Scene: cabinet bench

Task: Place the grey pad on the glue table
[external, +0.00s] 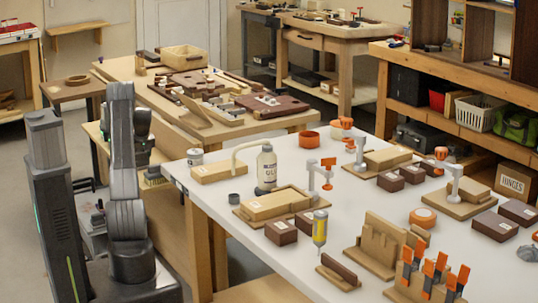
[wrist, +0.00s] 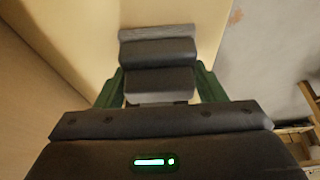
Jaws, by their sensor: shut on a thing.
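A grey pad (wrist: 158,52) with a stepped, blocky shape sits between the two green fingers of my gripper (wrist: 158,88) in the wrist view. The fingers are shut on its sides. In the external view my arm stands at the left, and I cannot clearly make out the gripper or the pad there. The glue table (external: 360,160) is the long white-topped table at centre and right. A white glue bottle (external: 266,167) stands on it. My arm is to the left of this table.
The glue table carries wooden jigs (external: 272,205), dark brown boxes (external: 281,232), orange clamps (external: 432,275) and an upright yellow bottle (external: 320,228). Bare white patches lie between them. A wooden bench (external: 300,121) with parts stands behind. Shelving (external: 455,130) lines the right.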

